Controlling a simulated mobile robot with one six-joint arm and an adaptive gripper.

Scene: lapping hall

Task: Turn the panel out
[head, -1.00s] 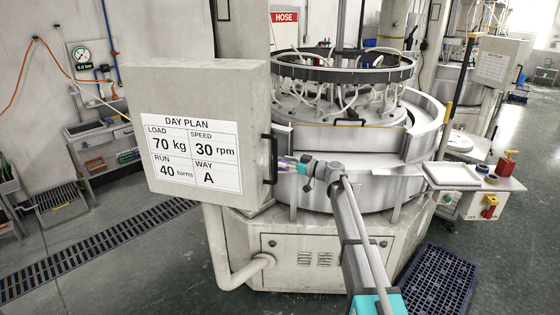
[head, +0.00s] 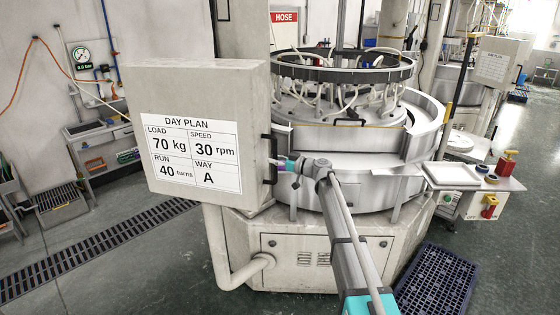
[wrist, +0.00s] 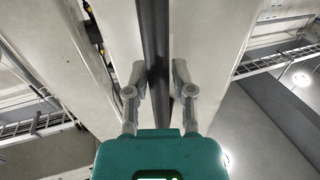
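The panel is a big pale grey box (head: 195,85) on the left of the head view, with a day plan sheet (head: 190,152) on its front. A black upright bar handle (head: 272,160) is on its right side. My gripper (head: 278,162) is at the middle of this handle, reaching in from the right. In the wrist view the black handle (wrist: 155,35) runs between the two grey fingers of my gripper (wrist: 159,75). The fingers stand apart, one on each side of the bar, close to it. I see no clear grip on it.
A round lapping machine (head: 350,140) with a hose ring stands behind the handle and my arm. A side table (head: 480,180) with a white tray is at the right. A dark blue pallet (head: 435,280) lies on the floor at the lower right.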

